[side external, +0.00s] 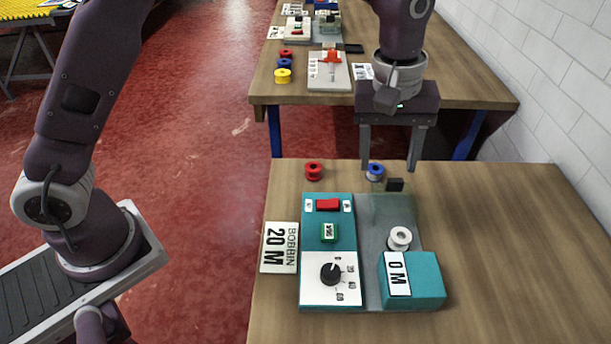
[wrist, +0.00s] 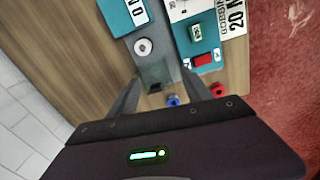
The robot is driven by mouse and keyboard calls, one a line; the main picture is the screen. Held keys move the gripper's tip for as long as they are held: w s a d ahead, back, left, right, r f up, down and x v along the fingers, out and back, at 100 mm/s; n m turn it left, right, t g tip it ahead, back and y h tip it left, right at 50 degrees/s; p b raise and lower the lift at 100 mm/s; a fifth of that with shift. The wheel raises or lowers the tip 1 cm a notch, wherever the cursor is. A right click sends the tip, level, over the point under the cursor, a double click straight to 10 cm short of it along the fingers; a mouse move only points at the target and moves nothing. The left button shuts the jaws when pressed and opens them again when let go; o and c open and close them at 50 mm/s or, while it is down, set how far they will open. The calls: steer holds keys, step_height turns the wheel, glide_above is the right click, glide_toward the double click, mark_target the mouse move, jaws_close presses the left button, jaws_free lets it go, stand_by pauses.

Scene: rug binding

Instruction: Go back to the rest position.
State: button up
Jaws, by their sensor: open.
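My gripper (side external: 389,165) hangs in the air above the far edge of the near table, its two fingers spread apart with nothing between them. It also shows in the wrist view (wrist: 160,92), open and empty. Below its fingers in the side view is a blue spool (side external: 375,172), standing apart from it. A red spool (side external: 313,171) stands to the left. A white bobbin (side external: 400,238) sits on the grey plate of the teal winding machine (side external: 315,245), and it shows in the wrist view (wrist: 143,46) too.
The machine has a red switch (side external: 328,205), a green display (side external: 329,232), a dial (side external: 331,273) and a teal box marked "0 M" (side external: 425,280). A "20 M BOBBIN" card (side external: 279,248) lies left. A second table (side external: 460,80) stands behind; a white wall (side external: 560,60) is at right.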

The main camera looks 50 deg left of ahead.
steer(key=s+a+r+m+t, duration=0.2)
steer(key=s+a+r, duration=0.6)
steer(key=a+r, duration=0.15)
steer(key=s+a+m+t, duration=0.1)
steer(key=s+a, duration=0.3)
steer(key=s, duration=0.5)
steer(key=s+a+m+t, duration=0.1)
steer(key=s+a+m, duration=0.3)
steer(key=s, duration=0.5)
steer(key=shift+s+r+t+y, duration=0.15)
steer(key=shift+s+t+y, duration=0.15)
steer(key=shift+s+y, duration=0.1)
